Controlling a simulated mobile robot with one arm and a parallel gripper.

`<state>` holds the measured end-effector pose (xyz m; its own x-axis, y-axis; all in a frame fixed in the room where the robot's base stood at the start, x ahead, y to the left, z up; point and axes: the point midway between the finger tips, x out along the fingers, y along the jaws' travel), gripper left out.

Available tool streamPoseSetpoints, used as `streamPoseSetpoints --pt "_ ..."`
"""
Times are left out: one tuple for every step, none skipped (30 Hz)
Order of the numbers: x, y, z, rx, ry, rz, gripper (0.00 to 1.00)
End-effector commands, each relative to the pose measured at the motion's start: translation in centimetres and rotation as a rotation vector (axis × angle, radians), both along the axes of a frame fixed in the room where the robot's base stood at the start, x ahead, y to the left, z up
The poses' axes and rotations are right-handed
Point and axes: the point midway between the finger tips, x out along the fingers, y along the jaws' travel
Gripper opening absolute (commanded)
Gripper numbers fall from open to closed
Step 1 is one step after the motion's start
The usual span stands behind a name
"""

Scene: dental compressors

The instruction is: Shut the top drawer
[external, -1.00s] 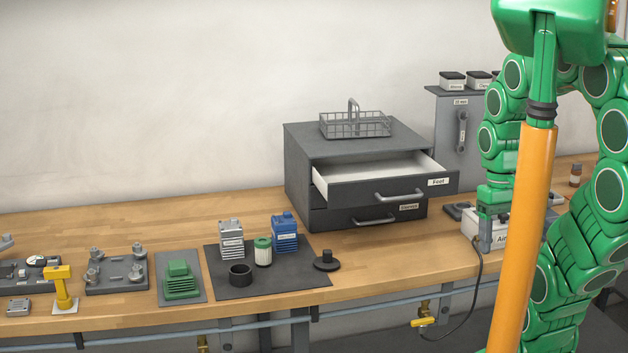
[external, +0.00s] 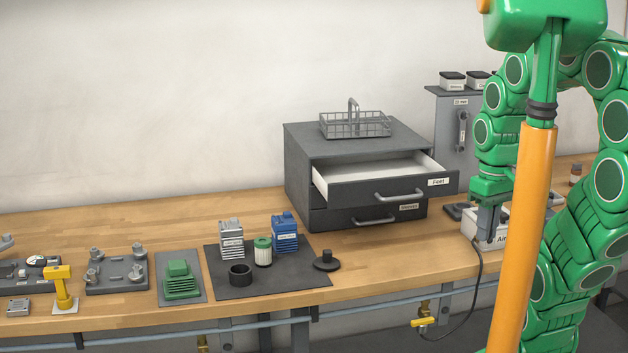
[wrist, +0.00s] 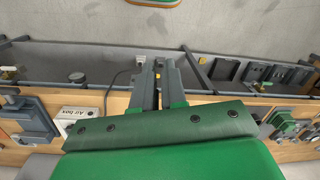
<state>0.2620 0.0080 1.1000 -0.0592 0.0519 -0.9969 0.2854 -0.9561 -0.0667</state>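The top drawer (external: 375,190), labelled "Feet", stands pulled out of the dark grey cabinet (external: 296,172). Its pale inside shows, and its bar handle (external: 399,195) faces the front. The lower drawer (external: 340,219) is in, with a handle of its own. My gripper (external: 489,222) points down to the right of the drawer front, apart from it and in front of the white air box; my orange column hides part of this area. In the wrist view my gripper's fingers (wrist: 158,82) are apart with nothing between them. I cannot make out the drawer in that view.
A wire basket (external: 355,124) stands on the cabinet. The air box (external: 470,225) with a black hose is to the right; its label shows in the wrist view (wrist: 75,112). Blue and grey parts stand on a dark mat (external: 275,281) at front left. Bench before the drawers is clear.

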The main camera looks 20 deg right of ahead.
Motion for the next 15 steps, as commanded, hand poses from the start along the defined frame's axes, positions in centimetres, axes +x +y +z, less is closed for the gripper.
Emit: streamPoseSetpoints --pt "1.4 0.3 0.2 0.028 -0.033 0.081 0.03" --pt "2.2 0.5 0.3 0.041 -0.055 0.135 0.0" --pt "3.3 0.7 0.5 0.059 -0.089 0.206 0.0" --pt "4.2 0.8 0.7 0.07 -0.115 0.257 0.0" --pt "5.0 0.9 0.8 0.081 -0.14 0.307 0.0" --pt "6.1 1.1 1.0 0.094 -0.172 0.375 0.0" --pt "6.9 1.2 1.1 0.103 -0.197 0.425 0.0" --pt "7.8 1.2 1.3 0.109 -0.225 0.473 0.0" --pt "8.9 1.4 1.6 0.119 -0.264 0.538 0.0" --pt "9.6 1.4 1.7 0.123 -0.291 0.584 0.0" --pt "10.4 1.4 2.0 0.127 -0.319 0.633 0.0" --pt "11.5 1.5 2.3 0.13 -0.36 0.694 0.0" --pt "12.4 1.4 2.5 0.129 -0.392 0.738 0.0" --pt "13.2 1.4 2.8 0.128 -0.422 0.782 0.0" --pt "14.2 1.3 3.1 0.127 -0.46 0.838 0.0"
